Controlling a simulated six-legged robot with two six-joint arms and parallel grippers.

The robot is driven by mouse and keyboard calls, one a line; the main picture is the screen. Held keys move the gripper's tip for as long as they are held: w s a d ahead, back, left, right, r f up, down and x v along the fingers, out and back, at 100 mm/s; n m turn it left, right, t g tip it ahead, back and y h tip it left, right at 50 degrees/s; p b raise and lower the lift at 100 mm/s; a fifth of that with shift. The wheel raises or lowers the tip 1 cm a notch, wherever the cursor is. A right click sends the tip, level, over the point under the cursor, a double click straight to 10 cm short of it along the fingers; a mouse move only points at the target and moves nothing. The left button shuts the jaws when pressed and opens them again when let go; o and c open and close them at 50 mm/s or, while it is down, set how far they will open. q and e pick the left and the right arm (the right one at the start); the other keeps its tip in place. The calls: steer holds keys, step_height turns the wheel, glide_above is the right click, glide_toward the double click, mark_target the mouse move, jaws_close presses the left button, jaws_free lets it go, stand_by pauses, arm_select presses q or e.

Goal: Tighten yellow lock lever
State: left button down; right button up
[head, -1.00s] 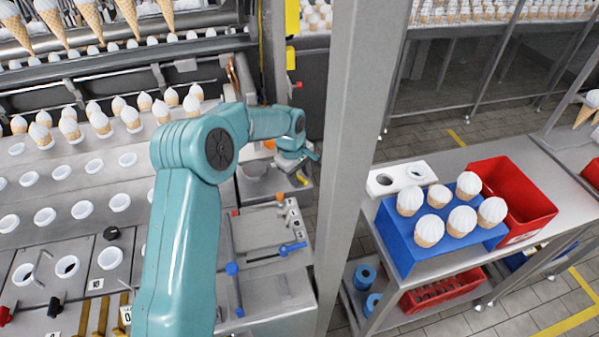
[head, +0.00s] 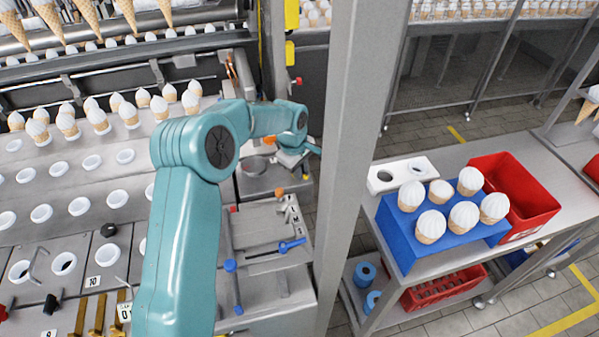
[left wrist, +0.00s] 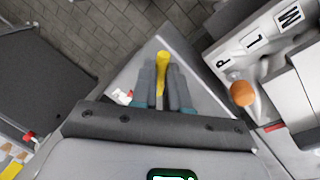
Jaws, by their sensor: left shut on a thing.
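The yellow lock lever (left wrist: 163,62) shows in the left wrist view as a short yellow bar at the fingertips, over a grey metal plate. My right gripper is not in view.
An orange knob (left wrist: 242,93) stands right of the gripper, near lettered keys (left wrist: 255,41). A grey post (head: 350,170) rises just right of the gripper. A blue cone rack (head: 400,235) and red bin (head: 515,195) sit on the right table.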

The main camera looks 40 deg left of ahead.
arm_select(q)
steer(key=n+b, duration=0.3)
steer(key=shift+w+f+y, duration=0.3)
steer(key=shift+w+y, duration=0.1)
steer(key=n+b, duration=0.1)
steer(key=n, duration=0.1)
steer(key=n+b, duration=0.1)
steer(key=n, duration=0.1)
steer(key=shift+w+y+b, duration=0.3)
steer(key=shift+w, duration=0.1)
steer(key=shift+w+a+r+n+g+b, duration=0.1)
steer(key=shift+w+n+g+b, duration=0.1)
steer(key=shift+n, duration=0.35)
steer(key=shift+w+n+g+b, duration=0.1)
steer(key=shift+n+b, duration=0.1)
steer(key=shift+n, duration=0.35)
steer(key=shift+w+a+n+y, duration=0.1)
steer(key=shift+n+y, duration=0.1)
steer(key=shift+n, duration=0.45)
steer(key=shift+w+a+n+y, duration=0.1)
steer(key=shift+n+y, duration=0.1)
steer(key=shift+n, duration=0.45)
steer(key=c, duration=1.1)
jaws_free()
steer(key=shift+r, duration=0.1)
